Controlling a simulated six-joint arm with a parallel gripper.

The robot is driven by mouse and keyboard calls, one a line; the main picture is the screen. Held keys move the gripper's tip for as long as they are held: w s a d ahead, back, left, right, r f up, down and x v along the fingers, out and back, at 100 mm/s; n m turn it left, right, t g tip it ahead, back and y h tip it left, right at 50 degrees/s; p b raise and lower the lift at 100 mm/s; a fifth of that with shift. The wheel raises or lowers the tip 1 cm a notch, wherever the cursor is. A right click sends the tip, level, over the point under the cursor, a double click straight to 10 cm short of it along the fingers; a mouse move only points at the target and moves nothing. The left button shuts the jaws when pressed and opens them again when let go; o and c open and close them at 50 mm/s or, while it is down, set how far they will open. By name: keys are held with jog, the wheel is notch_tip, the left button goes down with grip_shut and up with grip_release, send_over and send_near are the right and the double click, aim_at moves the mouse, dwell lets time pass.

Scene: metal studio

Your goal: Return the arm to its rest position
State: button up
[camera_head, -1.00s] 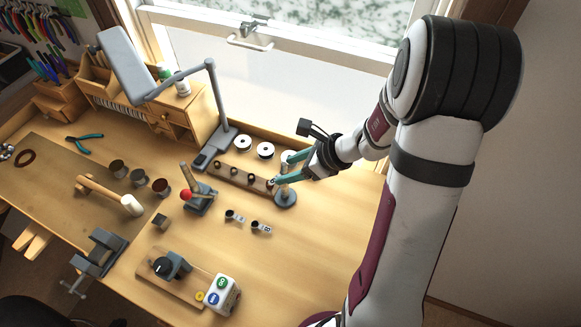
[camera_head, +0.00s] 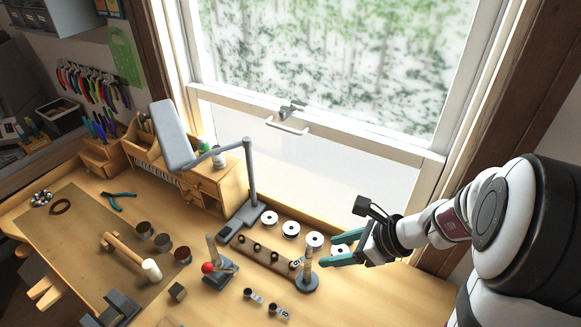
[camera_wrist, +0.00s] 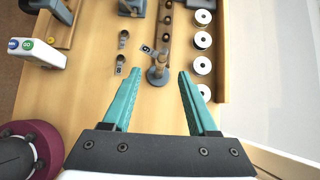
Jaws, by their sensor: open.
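My gripper (camera_head: 346,247) has teal fingers and is open, with nothing between them. In the head view it hangs above the right part of the workbench (camera_head: 373,302), close to a grey post on a round base (camera_head: 308,283). In the wrist view both fingers of my gripper (camera_wrist: 159,75) are spread, and the post (camera_wrist: 158,72) shows just beyond the fingertips. My arm reaches in from the right edge of the head view.
White spools (camera_head: 291,229) line the bench's back edge beside a brown strip with dark rings (camera_head: 262,252). A desk lamp (camera_head: 251,175) stands behind. Two small tagged pieces (camera_head: 279,311) lie in front. The window (camera_head: 330,70) rises behind. The bench's right side is bare.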

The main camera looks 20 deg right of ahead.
jog(key=s+a+r+n+g, duration=0.3)
jog(key=s+a+r+n, duration=0.15)
jog(key=a+n, duration=0.4)
jog(key=s+a+n+g+h, duration=0.1)
jog(key=s+a+n+h, duration=0.1)
jog(key=s+n, duration=0.4)
jog(key=s+a+n+g+h, duration=0.1)
jog(key=s+a+n+h, duration=0.1)
jog(key=s+n, duration=0.5)
jog(key=s+r, duration=0.1)
jog(key=s, duration=0.1)
jog(key=shift+s+g, duration=0.3)
jog(key=shift+g, duration=0.1)
jog(key=shift+o, duration=0.3)
